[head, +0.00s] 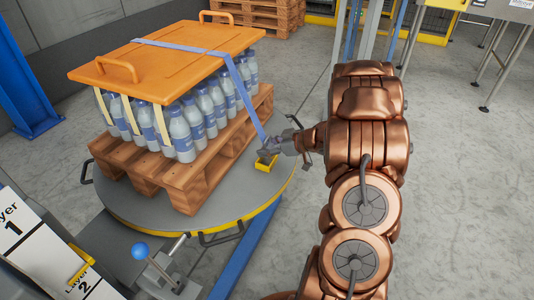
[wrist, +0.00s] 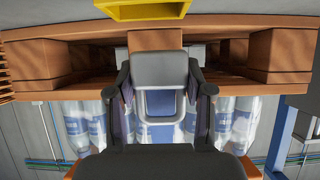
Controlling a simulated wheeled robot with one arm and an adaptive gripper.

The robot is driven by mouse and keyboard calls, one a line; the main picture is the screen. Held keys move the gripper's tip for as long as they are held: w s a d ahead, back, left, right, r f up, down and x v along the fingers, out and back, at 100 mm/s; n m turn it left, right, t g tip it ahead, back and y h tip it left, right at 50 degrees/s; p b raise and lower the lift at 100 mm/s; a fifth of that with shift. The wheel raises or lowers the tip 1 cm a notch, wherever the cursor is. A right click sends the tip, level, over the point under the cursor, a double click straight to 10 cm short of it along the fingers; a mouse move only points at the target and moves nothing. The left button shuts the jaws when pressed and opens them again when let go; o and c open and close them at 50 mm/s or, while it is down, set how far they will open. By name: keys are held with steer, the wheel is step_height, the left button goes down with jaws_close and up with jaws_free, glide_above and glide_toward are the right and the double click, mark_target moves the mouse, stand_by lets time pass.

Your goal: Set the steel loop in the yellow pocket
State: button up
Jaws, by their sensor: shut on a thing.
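My gripper (head: 284,145) is shut on the steel loop at the right edge of the round turntable. In the wrist view the grey steel loop (wrist: 160,62) sits between my two fingers (wrist: 161,95), and a blue patch shows through its opening. In the head view the loop is small and hard to make out at the lower end of the blue strap (head: 244,95). The yellow pocket (head: 266,168) is on the turntable just below my gripper in the head view. The pocket (wrist: 146,12) also shows at the top of the wrist view, apart from the loop.
A wooden pallet (head: 187,189) with several bottles (head: 181,140) under an orange cover (head: 165,60) stands on the turntable (head: 130,205) to the left. The strap runs across the cover. A blue-knobbed lever (head: 140,251) is at the front.

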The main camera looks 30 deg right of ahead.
steer(key=shift+w+d, duration=0.25)
steer(key=shift+w, duration=0.35)
steer(key=shift+f, duration=0.2)
step_height(320, 180, down, 3)
steer(key=shift+b, duration=0.5)
steer(key=shift+f, duration=0.1)
steer(key=shift+s+f, duration=0.1)
steer(key=shift+f, duration=0.5)
